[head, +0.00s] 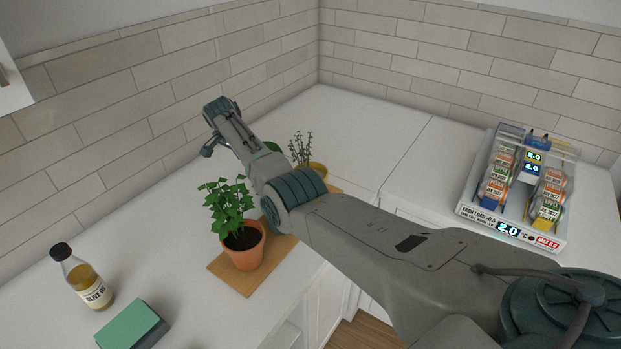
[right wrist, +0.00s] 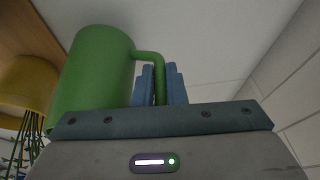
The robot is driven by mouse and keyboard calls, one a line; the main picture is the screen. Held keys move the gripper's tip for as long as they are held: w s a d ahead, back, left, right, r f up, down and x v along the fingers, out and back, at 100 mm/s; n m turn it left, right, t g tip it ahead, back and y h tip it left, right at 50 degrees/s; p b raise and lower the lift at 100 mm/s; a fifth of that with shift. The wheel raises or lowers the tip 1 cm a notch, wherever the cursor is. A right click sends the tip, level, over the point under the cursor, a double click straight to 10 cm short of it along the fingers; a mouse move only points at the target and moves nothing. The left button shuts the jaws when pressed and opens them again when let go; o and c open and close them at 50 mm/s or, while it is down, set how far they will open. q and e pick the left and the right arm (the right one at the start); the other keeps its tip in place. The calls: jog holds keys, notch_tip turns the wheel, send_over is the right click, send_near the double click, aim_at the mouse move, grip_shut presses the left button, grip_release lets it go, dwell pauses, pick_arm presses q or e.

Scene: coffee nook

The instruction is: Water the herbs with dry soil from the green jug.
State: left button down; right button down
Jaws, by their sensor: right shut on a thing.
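The green jug (right wrist: 92,80) shows in the right wrist view, which looks upside down. My right gripper (right wrist: 160,82) is shut on the jug's handle. In the head view only a sliver of the jug (head: 272,147) shows beside my right arm, and the fingers are hidden. A leafy herb (head: 229,204) grows in a terracotta pot (head: 245,252) with dark brown soil. A thin-stemmed herb (head: 301,148) stands in a yellow pot (head: 319,169), partly hidden by my arm. The yellow pot also shows near the jug in the wrist view (right wrist: 27,85). My left gripper is not in view.
The pots stand along a wooden board (head: 235,284), its middle hidden by my arm. An olive oil bottle (head: 90,287) and a green block (head: 132,326) are at front left. A can rack (head: 510,226) stands on the right counter. Tiled walls bound the back.

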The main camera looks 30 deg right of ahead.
jog(key=r+p, duration=0.1)
jog(key=p, duration=0.1)
jog(key=s+d+r+t+y+p, duration=0.1)
jog(key=p, duration=0.2)
jog(key=s+r+t+p, duration=0.1)
jog(key=p, duration=0.1)
jog(key=shift+s+d+m+y, duration=0.1)
jog(key=shift+d+m+y, duration=0.2)
jog(key=shift+d+y, duration=0.1)
dwell(0.3)
jog(key=shift+s+d+r+t+p, duration=0.2)
jog(key=shift+s+r+t+p, duration=0.1)
jog(key=shift+r+t+p, duration=0.25)
jog(key=shift+f, duration=0.1)
